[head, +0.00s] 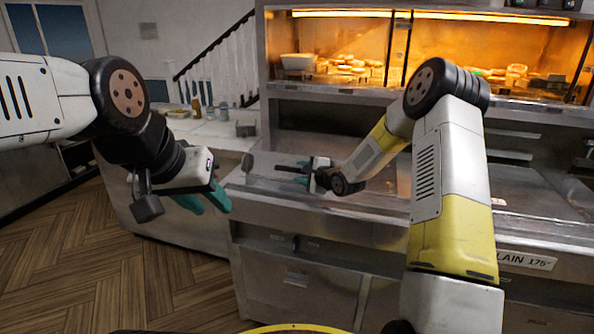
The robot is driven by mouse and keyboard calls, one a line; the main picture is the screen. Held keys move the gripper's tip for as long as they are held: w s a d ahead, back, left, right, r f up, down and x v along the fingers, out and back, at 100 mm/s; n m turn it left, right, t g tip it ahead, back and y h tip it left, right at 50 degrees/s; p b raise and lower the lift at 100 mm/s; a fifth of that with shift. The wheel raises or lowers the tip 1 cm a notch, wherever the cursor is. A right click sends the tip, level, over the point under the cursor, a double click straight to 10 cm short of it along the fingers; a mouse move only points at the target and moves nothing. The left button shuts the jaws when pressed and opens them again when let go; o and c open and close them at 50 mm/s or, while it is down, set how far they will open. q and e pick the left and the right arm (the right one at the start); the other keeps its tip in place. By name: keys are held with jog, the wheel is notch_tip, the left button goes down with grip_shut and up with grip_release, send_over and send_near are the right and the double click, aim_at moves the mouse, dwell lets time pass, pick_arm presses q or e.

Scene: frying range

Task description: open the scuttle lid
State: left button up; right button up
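The frying range's steel top (345,203) runs across the middle and right. A flat, shiny steel panel (268,186) at its left end may be the scuttle lid; it lies flat, and I cannot make out its edges. My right gripper (301,172) is low over this panel, pointing left, with its teal fingers apart. A thin dark bar (288,169) shows at the fingers; I cannot tell whether it is a handle or whether they touch it. My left gripper (206,199) is open and empty, left of the range's front corner, pointing down and right.
A lit glass-fronted cabinet (345,55) with fried food stands above the range. A white counter (205,130) with several jars and a bowl is behind my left arm. Wooden floor (110,270) is clear at lower left.

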jog(key=shift+x, duration=1.25)
grip_shut()
dwell(0.5)
